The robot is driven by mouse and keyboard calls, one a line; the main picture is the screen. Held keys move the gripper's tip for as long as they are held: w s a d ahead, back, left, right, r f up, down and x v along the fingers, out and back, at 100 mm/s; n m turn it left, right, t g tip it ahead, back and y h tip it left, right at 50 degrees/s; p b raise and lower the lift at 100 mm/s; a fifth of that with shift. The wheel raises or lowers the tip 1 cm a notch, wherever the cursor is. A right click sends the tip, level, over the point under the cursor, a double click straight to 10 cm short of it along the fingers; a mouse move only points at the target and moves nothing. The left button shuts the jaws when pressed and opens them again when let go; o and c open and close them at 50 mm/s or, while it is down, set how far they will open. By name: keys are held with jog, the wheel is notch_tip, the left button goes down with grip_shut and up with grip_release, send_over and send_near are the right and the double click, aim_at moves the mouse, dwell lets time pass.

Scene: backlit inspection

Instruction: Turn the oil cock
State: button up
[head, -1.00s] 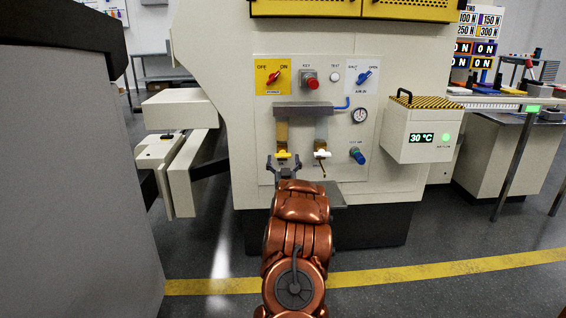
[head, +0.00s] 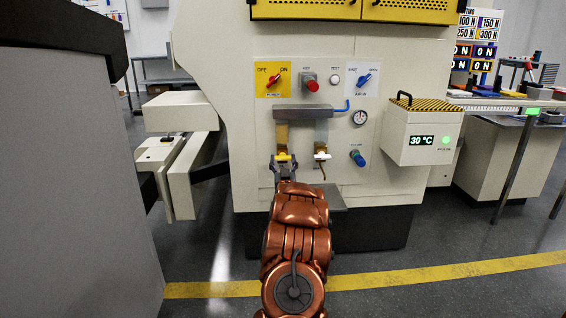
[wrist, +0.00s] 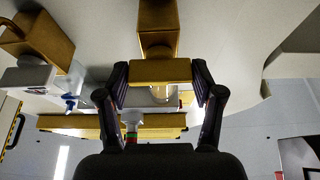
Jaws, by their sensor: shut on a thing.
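The oil cock has a yellow handle (head: 283,157) below an amber tube on the machine's front panel. In the wrist view the yellow handle (wrist: 160,71) lies crosswise between the two finger pads. My gripper (head: 283,166) is shut on this handle; it also shows in the wrist view (wrist: 160,84), with a finger at each end of the handle. A second cock with a white handle (head: 321,156) sits to the right under a clearer tube, apart from my gripper. My fingers hide part of the yellow cock's lower side in the head view.
Above are a red OFF/ON switch (head: 273,78), a red key button (head: 312,86) and a blue air knob (head: 364,80). A gauge (head: 360,118) and blue knob (head: 357,158) are at right. A box reading 30 °C (head: 422,140) juts out further right.

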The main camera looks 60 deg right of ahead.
jog(key=shift+c, duration=0.4)
jog(key=shift+r+p, duration=0.1)
jog(key=shift+p, duration=0.2)
jog(key=shift+s+d+r+n+t+p, duration=0.15)
jog(key=shift+n+t+p, duration=0.15)
jog(key=shift+n+p, duration=0.5)
jog(key=n+t+y+p, duration=0.1)
jog(key=n+p, duration=0.1)
jog(key=n, duration=0.1)
jog(key=shift+n+y, duration=0.3)
jog(key=shift+y, duration=0.1)
jog(key=n+y+p, duration=0.1)
jog(key=n, duration=0.2)
jog(key=n+t+y+p, duration=0.1)
jog(key=n, duration=0.2)
jog(key=shift+s+y, duration=0.1)
jog(key=shift+y, duration=0.3)
jog(key=n+y, duration=0.1)
jog(key=n, duration=0.2)
jog(key=n+y, duration=0.1)
jog(key=n, duration=0.1)
jog(key=shift+n+t, duration=0.3)
jog(key=shift+n, duration=0.1)
jog(key=n+g+y+b, duration=0.1)
jog(key=n+y, duration=0.1)
jog(key=n, duration=0.3)
jog(key=shift+n, duration=0.3)
